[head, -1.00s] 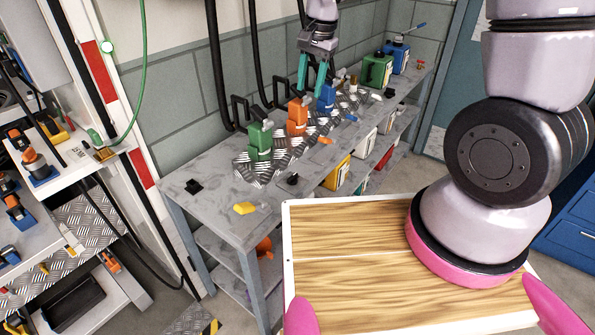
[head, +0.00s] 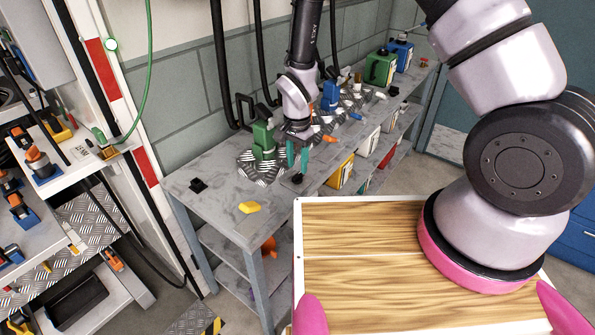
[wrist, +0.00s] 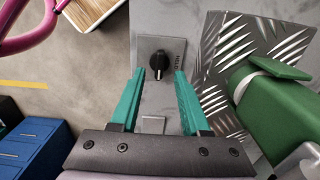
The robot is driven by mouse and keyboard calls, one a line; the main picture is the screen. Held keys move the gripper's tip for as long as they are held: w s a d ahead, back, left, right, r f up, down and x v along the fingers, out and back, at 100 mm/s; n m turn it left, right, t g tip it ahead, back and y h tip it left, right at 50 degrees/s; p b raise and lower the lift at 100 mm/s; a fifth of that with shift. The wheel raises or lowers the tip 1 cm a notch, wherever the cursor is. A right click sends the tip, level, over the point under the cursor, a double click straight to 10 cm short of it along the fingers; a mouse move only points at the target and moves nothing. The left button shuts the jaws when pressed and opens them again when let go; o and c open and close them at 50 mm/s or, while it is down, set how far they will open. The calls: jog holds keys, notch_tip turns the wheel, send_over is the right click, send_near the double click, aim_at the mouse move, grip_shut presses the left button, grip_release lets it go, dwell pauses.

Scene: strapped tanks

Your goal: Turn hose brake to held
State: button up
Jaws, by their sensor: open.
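The hose brake looks to be a small black knob (wrist: 159,60) on a grey square plate in the wrist view, with small lettering on the plate to its right. The knob's narrow grip points down the picture, towards my wrist. My gripper (wrist: 154,80) is open, its teal fingers on either side of the knob's line and apart from it, with nothing between them. In the head view my gripper (head: 298,156) points down just above the knob (head: 297,179) near the bench's front edge. The exact height gap is hard to tell.
A green tank (head: 263,142) stands close on a tread-plate pad, also at right in the wrist view (wrist: 272,115). A blue tank (head: 331,97) stands farther back. A yellow piece (head: 249,207) lies on the grey bench (head: 215,180).

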aim_at(297, 174)
jog(key=shift+f, duration=1.75)
grip_shut()
